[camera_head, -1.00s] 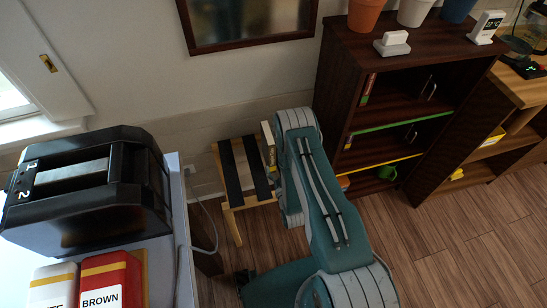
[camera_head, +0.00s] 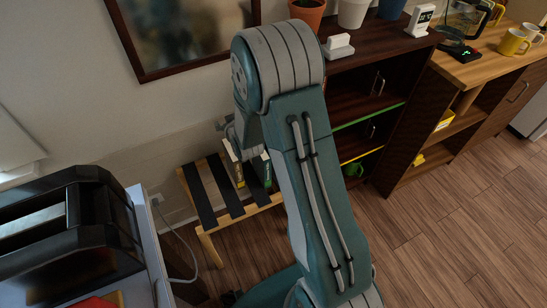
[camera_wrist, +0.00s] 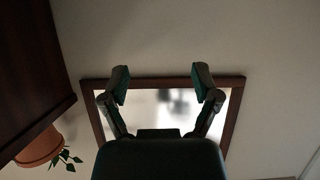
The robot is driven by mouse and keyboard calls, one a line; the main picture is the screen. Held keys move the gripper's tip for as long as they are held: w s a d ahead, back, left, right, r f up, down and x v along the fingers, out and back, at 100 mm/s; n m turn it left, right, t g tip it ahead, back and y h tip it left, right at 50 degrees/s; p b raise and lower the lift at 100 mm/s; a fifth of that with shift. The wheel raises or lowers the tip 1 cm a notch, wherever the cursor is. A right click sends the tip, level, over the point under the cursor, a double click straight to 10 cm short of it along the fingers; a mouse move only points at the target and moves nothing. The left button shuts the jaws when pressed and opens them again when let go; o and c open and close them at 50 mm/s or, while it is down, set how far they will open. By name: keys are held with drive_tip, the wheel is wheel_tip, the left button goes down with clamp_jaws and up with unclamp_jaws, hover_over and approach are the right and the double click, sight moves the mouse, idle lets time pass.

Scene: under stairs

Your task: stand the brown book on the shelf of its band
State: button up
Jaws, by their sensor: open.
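My gripper (camera_wrist: 160,72) is open and empty in the wrist view, its two fingers apart in front of the framed picture. In the head view it is mostly hidden behind my raised arm. Below it, a book with a yellowish spine (camera_head: 239,178) and a green book (camera_head: 264,172) stand upright on the black-strapped wooden rack (camera_head: 206,233). I cannot tell whether either one is the brown book. The dark bookcase (camera_head: 407,47) has a green band (camera_head: 372,116) on one shelf edge and a yellow band (camera_head: 362,156) below; my arm covers its left part.
Pots, including a terracotta pot (camera_head: 307,12), and a white object (camera_head: 338,47) stand on the bookcase top. A framed picture (camera_head: 185,35) hangs on the wall. A black machine (camera_head: 65,235) sits on the table at left. A green mug (camera_head: 353,169) is low in the bookcase. Floor at right is clear.

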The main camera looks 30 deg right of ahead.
drive_tip(key=s+r+g, duration=0.4)
drive_tip(key=s+r, duration=0.8)
drive_tip(key=r, duration=0.4)
drive_tip(key=s+r+g, duration=0.1)
drive_tip(key=s+r, duration=0.2)
drive_tip(key=s, duration=0.8)
drive_tip(key=s+a+r+g, duration=0.1)
drive_tip(key=s+r+g, duration=0.1)
drive_tip(key=s, duration=0.9)
drive_tip(key=shift+a+r, duration=0.15)
drive_tip(key=shift+r, duration=0.45)
drive_tip(key=shift+o, duration=0.4)
drive_tip(key=shift+s+g, duration=0.2)
drive_tip(key=shift+g, duration=0.1)
drive_tip(key=t, duration=0.8)
hover_over(233, 157)
drive_tip(key=s, duration=0.1)
wheel_tip(233, 157, down, 24)
drive_tip(key=s+f+t, duration=0.2)
drive_tip(key=s+f, duration=0.2)
drive_tip(key=f, duration=0.6)
drive_tip(key=s+f+t, duration=0.2)
drive_tip(key=s+f, duration=0.2)
drive_tip(key=f, duration=0.5)
drive_tip(key=w, duration=1)
drive_tip(key=shift+w+d+f, duration=0.25)
drive_tip(key=shift+w, duration=0.15)
